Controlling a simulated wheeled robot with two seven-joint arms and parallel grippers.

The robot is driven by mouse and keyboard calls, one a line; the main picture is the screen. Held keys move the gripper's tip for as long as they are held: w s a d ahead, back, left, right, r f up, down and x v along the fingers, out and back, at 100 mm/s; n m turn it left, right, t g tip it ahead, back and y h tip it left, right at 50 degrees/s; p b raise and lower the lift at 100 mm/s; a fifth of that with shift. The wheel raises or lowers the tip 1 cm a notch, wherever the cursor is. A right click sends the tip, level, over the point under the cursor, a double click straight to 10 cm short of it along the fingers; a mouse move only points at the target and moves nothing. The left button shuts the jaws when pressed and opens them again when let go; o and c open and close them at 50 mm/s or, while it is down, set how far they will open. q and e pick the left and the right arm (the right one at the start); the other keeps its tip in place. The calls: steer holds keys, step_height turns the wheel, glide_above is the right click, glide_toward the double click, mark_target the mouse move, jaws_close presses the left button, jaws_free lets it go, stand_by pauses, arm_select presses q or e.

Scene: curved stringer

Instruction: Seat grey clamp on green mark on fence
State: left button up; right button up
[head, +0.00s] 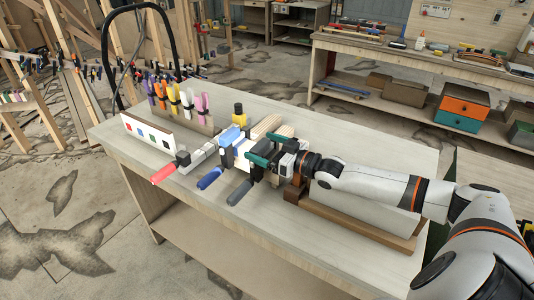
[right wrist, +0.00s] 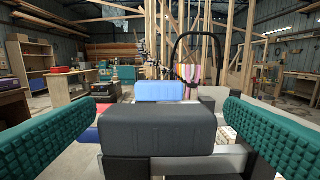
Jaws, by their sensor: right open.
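The grey clamp's dark grey handle (head: 239,192) points toward the table's front edge, beside the blue-handled clamp. My right gripper (head: 262,150) is open over the clamp row, its teal fingers apart. In the right wrist view, a dark grey block (right wrist: 158,128), seemingly part of the grey clamp, lies between the open fingers, with gaps at both sides. A pale upright board (head: 148,133), likely the fence, stands at the table's left with several coloured squares. I cannot clearly tell which square is green. My left gripper is not in view.
A red-handled clamp (head: 164,174) and a blue-handled clamp (head: 209,178) lie left of the grey one. A rack holds purple, orange, yellow and pink clamps (head: 201,106) behind the board. A wooden-based pale block (head: 360,213) lies under my right arm. The table's back right is clear.

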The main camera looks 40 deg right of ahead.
mark_target(256, 144)
steer(key=shift+p+x, duration=0.35)
steer(key=shift+x, duration=1.35)
steer(key=shift+f, duration=0.1)
steer(key=shift+c, duration=0.4)
steer(key=c, duration=1.5)
